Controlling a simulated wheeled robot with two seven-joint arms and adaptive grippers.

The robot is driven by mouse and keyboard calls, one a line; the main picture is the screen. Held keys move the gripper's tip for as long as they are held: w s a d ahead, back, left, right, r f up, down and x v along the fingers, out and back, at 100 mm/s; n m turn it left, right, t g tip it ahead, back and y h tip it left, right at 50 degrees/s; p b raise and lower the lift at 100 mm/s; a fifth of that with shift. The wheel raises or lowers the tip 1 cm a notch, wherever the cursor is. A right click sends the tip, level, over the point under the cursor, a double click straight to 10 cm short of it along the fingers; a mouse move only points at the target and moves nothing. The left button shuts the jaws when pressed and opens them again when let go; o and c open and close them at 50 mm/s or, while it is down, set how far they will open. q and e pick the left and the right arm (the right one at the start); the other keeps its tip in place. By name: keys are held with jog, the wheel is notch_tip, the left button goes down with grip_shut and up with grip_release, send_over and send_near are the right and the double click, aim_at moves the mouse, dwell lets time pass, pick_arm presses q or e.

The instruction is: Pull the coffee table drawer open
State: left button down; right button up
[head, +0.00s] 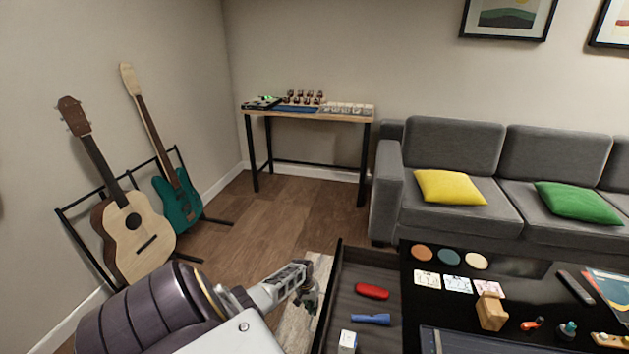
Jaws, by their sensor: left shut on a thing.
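The black coffee table (527,267) stands at the lower right. Its drawer (335,275) is pulled out toward the left, and its grey inside shows. In it lie a red oval object (371,291), a blue object (370,319) and a small white box (347,341). My left gripper (309,292) is at the outer side of the drawer's front panel, shut on the drawer handle, which is mostly hidden by the fingers. My right gripper is out of view.
On the tabletop are round coasters (450,256), cards (457,284), a wooden block (491,311) and a dark remote (575,286). A grey sofa (450,150) stands behind. Guitars (135,235) lean on a rack at left. The wooden floor (290,220) between is clear.

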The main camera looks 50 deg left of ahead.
pick_arm(q)
jog(key=c, duration=1.5)
grip_release()
jog(key=shift+r, duration=0.2)
jog(key=shift+s+a+r, duration=0.2)
jog(key=shift+a+r, duration=0.1)
jog(key=shift+r, duration=1.6)
jog(key=shift+s+a+r, duration=0.2)
jog(key=shift+a+r, duration=0.1)
jog(key=shift+r, duration=1.6)
jog(key=shift+s+a+r, duration=0.2)
jog(key=shift+a+r, duration=0.1)
jog(key=shift+r, duration=1.6)
